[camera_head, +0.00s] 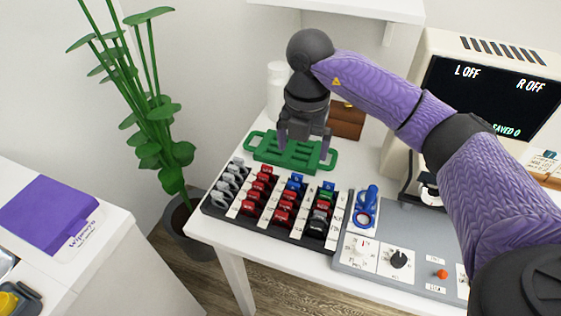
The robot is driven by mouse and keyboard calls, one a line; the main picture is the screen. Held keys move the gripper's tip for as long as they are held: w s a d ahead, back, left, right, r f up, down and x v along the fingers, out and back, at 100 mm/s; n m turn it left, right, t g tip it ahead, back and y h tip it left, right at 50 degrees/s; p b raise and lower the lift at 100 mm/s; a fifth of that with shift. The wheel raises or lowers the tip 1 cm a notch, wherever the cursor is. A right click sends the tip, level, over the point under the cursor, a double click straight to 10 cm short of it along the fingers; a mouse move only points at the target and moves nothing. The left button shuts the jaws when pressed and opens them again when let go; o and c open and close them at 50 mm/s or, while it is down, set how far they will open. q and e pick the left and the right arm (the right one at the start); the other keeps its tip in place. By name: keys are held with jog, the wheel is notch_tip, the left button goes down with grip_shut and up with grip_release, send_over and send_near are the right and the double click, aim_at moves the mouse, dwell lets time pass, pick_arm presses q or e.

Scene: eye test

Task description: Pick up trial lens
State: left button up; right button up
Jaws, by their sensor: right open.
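A black rack (262,229) with white label strips stands on the white table and holds several trial lenses in rows. Grey-handled lenses (226,183) are at its left, red ones (285,207) fill much of the middle, and a few blue (295,182) and green ones are toward the right. A separate blue ring-shaped piece with a tab (365,208) is at the left end of the grey control panel. My right gripper (304,150) points down, open, over a green tray (265,150) behind the rack. Nothing shows between its fingers. My left gripper is not in view.
The grey panel (415,240) with knobs and an orange button lies right of the rack. A beige machine with a dark screen (480,95) stands behind it. A brown box (346,121) and white bottle (277,85) are behind my gripper. A plant (155,120) stands left.

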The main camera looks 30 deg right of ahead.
aim_at(297, 174)
jog(key=shift+w+f, duration=0.3)
jog(key=shift+f, duration=0.05)
jog(key=f, duration=0.1)
jog(key=f+b, duration=0.1)
jog(key=f, duration=0.1)
jog(key=f+b, duration=0.1)
jog(key=shift+s+f, duration=0.3)
jog(key=f, duration=0.1)
jog(key=f+b, duration=0.1)
jog(key=f, duration=0.1)
jog(key=f+b, duration=0.1)
jog(key=shift+w+f, duration=0.25)
jog(key=shift+w, duration=0.15)
jog(key=shift+f, duration=0.15)
jog(key=shift+c, duration=0.4)
jog(key=c, duration=1.2)
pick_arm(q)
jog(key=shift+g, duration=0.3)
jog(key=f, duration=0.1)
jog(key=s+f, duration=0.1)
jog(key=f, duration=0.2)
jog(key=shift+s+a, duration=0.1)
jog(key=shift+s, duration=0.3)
pick_arm(e)
grip_shut()
